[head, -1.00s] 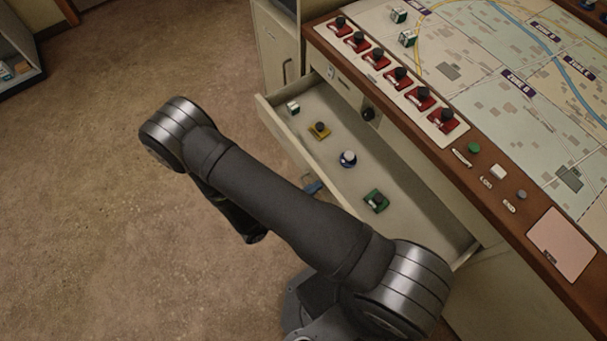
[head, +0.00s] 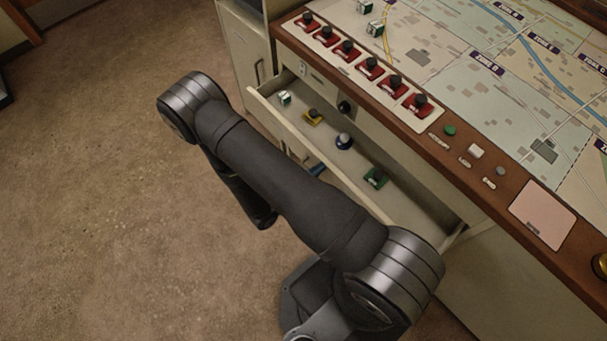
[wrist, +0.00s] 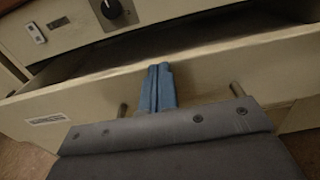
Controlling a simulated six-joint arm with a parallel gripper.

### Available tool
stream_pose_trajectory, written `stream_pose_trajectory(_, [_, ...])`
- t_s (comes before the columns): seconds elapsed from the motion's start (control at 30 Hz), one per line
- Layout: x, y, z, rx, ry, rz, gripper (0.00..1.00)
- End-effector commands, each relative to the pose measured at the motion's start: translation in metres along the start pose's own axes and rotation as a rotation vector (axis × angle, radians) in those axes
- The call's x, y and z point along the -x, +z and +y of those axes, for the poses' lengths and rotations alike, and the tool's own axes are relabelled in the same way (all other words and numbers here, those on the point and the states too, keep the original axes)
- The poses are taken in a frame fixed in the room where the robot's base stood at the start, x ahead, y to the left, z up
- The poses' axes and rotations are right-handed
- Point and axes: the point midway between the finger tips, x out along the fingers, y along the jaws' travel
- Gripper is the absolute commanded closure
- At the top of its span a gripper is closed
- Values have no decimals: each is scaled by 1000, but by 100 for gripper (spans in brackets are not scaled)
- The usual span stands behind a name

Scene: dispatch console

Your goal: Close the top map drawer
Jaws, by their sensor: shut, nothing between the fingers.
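The top map drawer (head: 290,124) is a pale cream drawer, partly open under the console top. Its front also shows in the wrist view (wrist: 215,72), with a dark gap behind its upper edge. Two handle posts (wrist: 237,89) stick out from the front; the rest of the handle is hidden. My gripper (wrist: 158,70) has blue fingers, shut together and empty. Their tips lie against the drawer front between the posts and appear to touch it. In the head view, my gripper (head: 317,170) is small and mostly hidden behind my arm.
A black knob (wrist: 110,9) sits above the drawer. Red switches (head: 371,68) line the console edge. Floor at left is clear.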

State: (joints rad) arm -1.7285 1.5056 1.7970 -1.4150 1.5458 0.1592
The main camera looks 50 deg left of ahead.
Motion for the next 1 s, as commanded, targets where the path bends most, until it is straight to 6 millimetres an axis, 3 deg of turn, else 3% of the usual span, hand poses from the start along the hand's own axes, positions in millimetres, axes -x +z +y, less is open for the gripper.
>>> stream_pose_trajectory(0.2, [-53,0,-2,1,-9,0,100])
stream_pose_trajectory(0.5, [-104,0,-1,-1,-5,1,100])
stream_pose_trajectory(0.7, [-119,0,0,0,-2,0,100])
stream_pose_trajectory(1.0, [-123,0,0,0,0,0,100])
